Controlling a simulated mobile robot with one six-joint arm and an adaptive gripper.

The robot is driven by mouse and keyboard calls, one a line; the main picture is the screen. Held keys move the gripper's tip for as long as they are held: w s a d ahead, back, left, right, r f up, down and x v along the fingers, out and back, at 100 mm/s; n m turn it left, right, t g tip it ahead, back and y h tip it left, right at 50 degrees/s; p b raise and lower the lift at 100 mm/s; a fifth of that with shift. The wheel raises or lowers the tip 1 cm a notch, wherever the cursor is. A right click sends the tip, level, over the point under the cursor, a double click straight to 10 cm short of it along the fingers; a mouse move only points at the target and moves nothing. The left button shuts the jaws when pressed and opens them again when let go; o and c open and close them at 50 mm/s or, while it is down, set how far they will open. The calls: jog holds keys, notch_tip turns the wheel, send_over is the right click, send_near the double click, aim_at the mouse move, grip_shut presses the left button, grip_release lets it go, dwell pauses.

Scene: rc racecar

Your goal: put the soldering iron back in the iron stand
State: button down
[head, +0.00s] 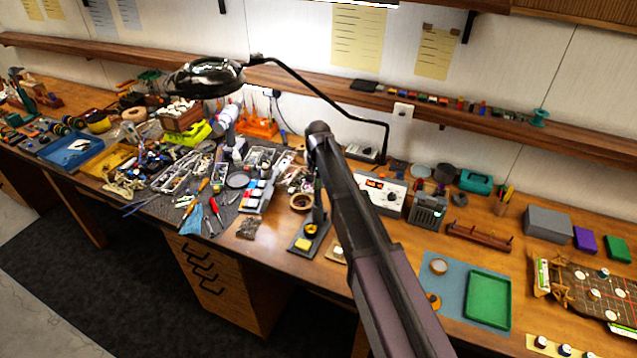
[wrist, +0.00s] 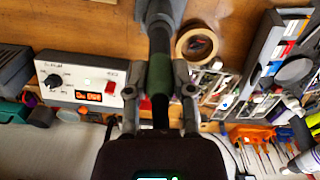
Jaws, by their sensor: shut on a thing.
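The soldering iron (wrist: 159,78) is dark with a green section and runs lengthwise between my two fingers in the wrist view. My gripper (wrist: 158,72) is shut on it at the green section. The iron's upper end in that view runs into a grey shape, and I cannot tell where one stops. In the head view the iron stand (head: 297,248) is a dark grey base with a yellow sponge (head: 303,244), just left of my arm. My wrist hangs close above its back edge. My fingers and the iron's tip are not clear there.
The soldering station (head: 378,193) with a red display stands right of my arm; it also shows in the wrist view (wrist: 85,84). A tape roll (head: 301,202) lies behind the stand. Tools crowd the grey mat at left. A magnifier lamp (head: 205,77) arches overhead.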

jog(key=shift+f, duration=0.25)
jog(key=shift+c, duration=2)
grip_release()
jog(key=o, duration=0.4)
jog(key=shift+r, duration=0.2)
jog(key=shift+r+p, duration=4.35)
jog(key=shift+p, duration=0.05)
jog(key=shift+f, duration=0.1)
